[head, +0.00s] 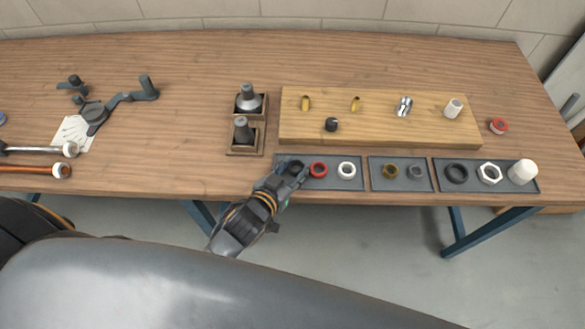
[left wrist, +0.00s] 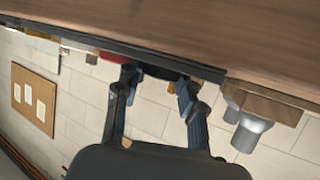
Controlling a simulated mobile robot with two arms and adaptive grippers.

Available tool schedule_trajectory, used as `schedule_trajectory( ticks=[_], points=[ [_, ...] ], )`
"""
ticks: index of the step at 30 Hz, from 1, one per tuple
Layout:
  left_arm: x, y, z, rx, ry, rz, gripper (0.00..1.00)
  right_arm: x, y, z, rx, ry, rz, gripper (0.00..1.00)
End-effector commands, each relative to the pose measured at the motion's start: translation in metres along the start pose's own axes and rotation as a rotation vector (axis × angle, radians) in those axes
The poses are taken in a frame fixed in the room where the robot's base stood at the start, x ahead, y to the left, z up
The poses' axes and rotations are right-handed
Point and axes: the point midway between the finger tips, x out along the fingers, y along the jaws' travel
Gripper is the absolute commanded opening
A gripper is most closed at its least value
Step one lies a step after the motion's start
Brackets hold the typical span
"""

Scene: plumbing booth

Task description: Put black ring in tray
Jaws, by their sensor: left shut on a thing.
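My left gripper (head: 291,172) is over the left end of the left grey tray (head: 333,184), at the table's front edge. It is shut on a black ring (head: 296,167), which its fingers partly hide. In the left wrist view the dark ring (left wrist: 160,73) sits between the two fingertips, close to the tray's edge. I cannot tell whether the ring touches the tray floor. A red ring (head: 318,170) and a white ring (head: 346,170) lie in the same tray, to the right of the gripper. My right gripper is not in view.
A middle tray (head: 401,187) holds a brass ring and a grey ring. A right tray (head: 470,188) holds another black ring (head: 456,173), a white nut and a white cap. A wooden board (head: 370,124) with fittings lies behind. Two fittings in wooden holders (head: 245,150) stand just behind the gripper.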

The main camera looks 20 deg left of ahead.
Motion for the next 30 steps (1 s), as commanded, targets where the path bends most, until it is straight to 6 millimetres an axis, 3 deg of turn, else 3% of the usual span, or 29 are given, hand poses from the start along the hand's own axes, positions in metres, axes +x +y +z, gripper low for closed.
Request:
schedule_trajectory(
  ticks=[6,7,8,19,23,30],
  points=[
    [0.002,0.000,0.004,-0.001,-0.001,0.000,0.23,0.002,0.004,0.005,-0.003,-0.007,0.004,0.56],
    [0.001,0.000,0.003,-0.001,0.000,0.000,0.45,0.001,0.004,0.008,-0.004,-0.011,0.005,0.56],
    [0.001,0.000,0.003,-0.001,0.000,0.000,0.49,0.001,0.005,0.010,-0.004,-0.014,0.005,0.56],
    [-0.001,0.000,-0.002,0.001,0.001,0.000,0.49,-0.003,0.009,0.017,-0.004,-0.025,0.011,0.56],
    [-0.018,0.000,0.002,-0.001,-0.001,0.001,0.49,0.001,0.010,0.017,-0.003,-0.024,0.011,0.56],
    [-0.071,0.000,0.003,-0.002,-0.004,0.000,0.49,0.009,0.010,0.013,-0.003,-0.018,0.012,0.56]
  ],
)
